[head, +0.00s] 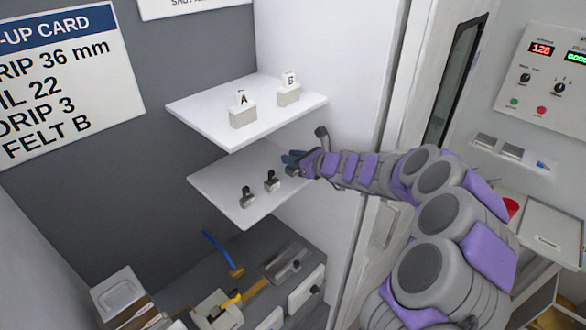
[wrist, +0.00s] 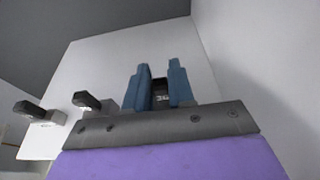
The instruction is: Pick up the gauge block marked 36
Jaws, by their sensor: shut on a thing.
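My gripper (head: 292,158) is at the right end of the lower white shelf (head: 225,190). In the wrist view, its two blue fingers (wrist: 160,86) are shut on a small dark gauge block (wrist: 161,96). The block has a pale marking that is too small to read surely; in the head view the gripper hides it. Two other dark gauge blocks, one at the left (head: 247,197) and one in the middle (head: 271,181), stand on the shelf, to the left of my gripper. Their markings are not legible.
A white wall (head: 350,120) is close on the right. Below are a blue-handled tool (head: 222,255) and drawers. A card (head: 65,80) reads 36 mm.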

